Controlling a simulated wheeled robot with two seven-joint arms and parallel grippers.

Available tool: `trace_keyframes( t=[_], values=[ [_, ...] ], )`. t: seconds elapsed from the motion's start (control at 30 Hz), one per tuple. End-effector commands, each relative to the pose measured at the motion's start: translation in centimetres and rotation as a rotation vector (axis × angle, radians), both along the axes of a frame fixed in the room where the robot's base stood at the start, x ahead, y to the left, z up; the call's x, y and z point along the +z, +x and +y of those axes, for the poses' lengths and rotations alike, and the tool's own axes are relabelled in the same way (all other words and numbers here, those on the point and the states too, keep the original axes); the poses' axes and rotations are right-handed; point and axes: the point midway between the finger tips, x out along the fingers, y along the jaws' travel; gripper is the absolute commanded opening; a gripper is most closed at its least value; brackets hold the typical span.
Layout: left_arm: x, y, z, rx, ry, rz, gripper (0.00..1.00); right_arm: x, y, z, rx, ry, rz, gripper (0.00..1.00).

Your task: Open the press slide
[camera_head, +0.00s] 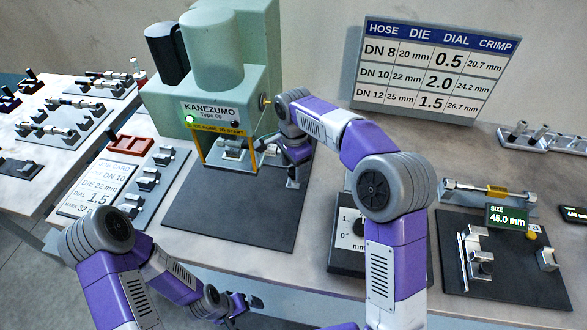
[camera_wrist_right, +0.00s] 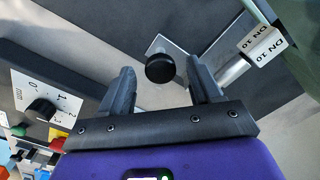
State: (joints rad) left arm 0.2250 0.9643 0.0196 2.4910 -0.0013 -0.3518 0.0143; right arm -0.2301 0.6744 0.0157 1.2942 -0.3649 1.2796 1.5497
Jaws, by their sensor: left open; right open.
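The green press (camera_head: 214,92) stands on a dark mat, with a lit green lamp and a yellow-framed opening (camera_head: 199,152) at its front. A metal fitting (camera_head: 232,146) sits in the opening. My right gripper (camera_head: 284,158) is at the right side of the press front. In the right wrist view its open fingers stand on either side of a round black knob (camera_wrist_right: 160,68) on a metal plate (camera_wrist_right: 172,47); contact cannot be told. The head view does not show the knob clearly. My left gripper (camera_head: 228,304) is open and low, in front of the table edge, away from the press.
A light fitting marked DN 10 (camera_wrist_right: 262,45) lies close to the right finger in the wrist view. A dial unit (camera_head: 349,236) stands right of the press mat. A job card (camera_head: 88,190) and small stands are on the left. The mat's front is clear.

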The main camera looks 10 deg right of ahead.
Motion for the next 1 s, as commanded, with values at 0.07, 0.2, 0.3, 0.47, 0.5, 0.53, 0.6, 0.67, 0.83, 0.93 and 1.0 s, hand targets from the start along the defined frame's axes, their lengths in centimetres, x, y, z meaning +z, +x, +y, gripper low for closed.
trace_keyframes(
  t=[0.07, 0.2, 0.3, 0.47, 0.5, 0.53, 0.6, 0.67, 0.83, 0.93, 1.0],
  values=[
    [-0.18, 0.01, 0.0, 0.0, 0.0, 0.0, 1.0, -0.53, -0.03, 0.0, 0.001, 0.0, 0.001, 0.63],
    [-0.17, 0.01, -0.01, 0.0, 0.0, 0.0, 1.0, -0.7, -0.03, 0.0, 0.001, 0.0, 0.001, 0.63],
    [-0.15, 0.02, -0.01, 0.0, 0.0, 0.0, 1.0, -0.67, -0.03, 0.0, 0.001, 0.0, 0.001, 0.63],
    [-0.15, 0.03, -0.01, 0.0, 0.0, -0.001, 1.0, -0.66, -0.02, -0.01, 0.0, 0.0, 0.001, 0.46],
    [-0.15, 0.03, -0.01, 0.0, 0.0, -0.001, 1.0, -0.66, -0.02, -0.01, 0.0, 0.0, 0.001, 0.4],
    [-0.16, 0.03, -0.01, 0.0, 0.0, 0.0, 1.0, -0.66, -0.02, -0.01, 0.0, 0.0, 0.001, 0.36],
    [-0.16, 0.03, -0.01, 0.0, 0.0, 0.0, 1.0, -0.65, -0.02, -0.01, 0.0, 0.0, 0.001, 0.25],
    [-0.16, 0.02, -0.01, 0.0, 0.0, 0.0, 1.0, -0.65, -0.03, -0.01, 0.0, 0.0, 0.001, 0.16],
    [-0.16, 0.03, -0.01, 0.0, 0.0, 0.0, 1.0, -0.65, -0.03, -0.01, 0.0, 0.0, 0.001, 0.0],
    [-0.16, 0.03, -0.01, 0.0, 0.0, 0.0, 1.0, -0.65, -0.04, -0.01, 0.0, 0.0, 0.001, 0.0],
    [-0.18, 0.02, -0.01, 0.0, 0.0, 0.0, 1.0, -0.65, -0.13, 0.16, 0.003, 0.0, 0.001, 0.0]
  ],
)
